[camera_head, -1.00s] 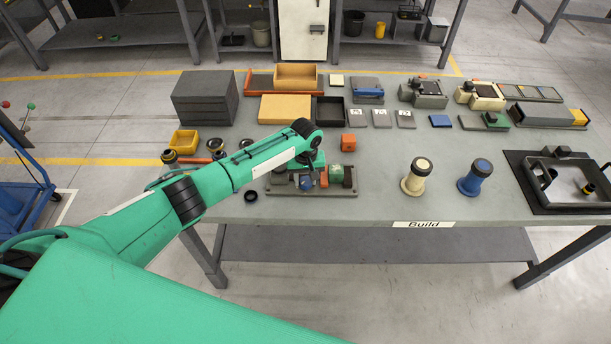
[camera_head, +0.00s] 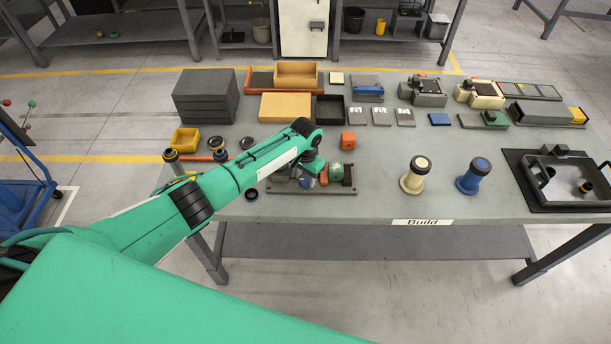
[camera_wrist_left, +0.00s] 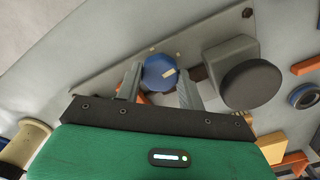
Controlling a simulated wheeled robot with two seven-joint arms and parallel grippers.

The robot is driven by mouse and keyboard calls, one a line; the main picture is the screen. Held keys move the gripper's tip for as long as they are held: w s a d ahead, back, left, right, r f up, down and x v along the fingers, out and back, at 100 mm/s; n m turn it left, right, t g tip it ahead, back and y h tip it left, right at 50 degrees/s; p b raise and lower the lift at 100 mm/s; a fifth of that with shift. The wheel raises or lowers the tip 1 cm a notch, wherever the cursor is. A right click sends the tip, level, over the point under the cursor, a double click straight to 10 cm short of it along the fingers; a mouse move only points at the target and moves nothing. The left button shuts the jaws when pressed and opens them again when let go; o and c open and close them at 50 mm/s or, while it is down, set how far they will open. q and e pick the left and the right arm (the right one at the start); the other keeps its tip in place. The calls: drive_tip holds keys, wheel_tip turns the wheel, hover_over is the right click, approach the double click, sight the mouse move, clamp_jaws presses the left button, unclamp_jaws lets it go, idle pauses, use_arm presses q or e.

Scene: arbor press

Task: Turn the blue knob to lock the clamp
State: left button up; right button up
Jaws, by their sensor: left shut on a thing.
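The blue knob (camera_wrist_left: 160,72) shows in the left wrist view, round, with a pale mark on its face. My left gripper (camera_wrist_left: 160,78) is shut on it, one finger on each side. In the head view my left gripper (camera_head: 306,178) points down over the clamp fixture, and my wrist hides much of the knob. The clamp's grey base plate (camera_head: 340,188) lies near the table's front edge. My right gripper is not in view.
The table front between the fixture and the posts is clear.

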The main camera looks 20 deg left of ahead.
sight(306, 178)
use_arm(q)
drive_tip(key=shift+r+m, duration=0.1)
drive_tip(key=shift+m, duration=0.2)
drive_tip(key=o, duration=1)
wheel_tip(306, 178, up, 14)
drive_tip(key=b, duration=0.3)
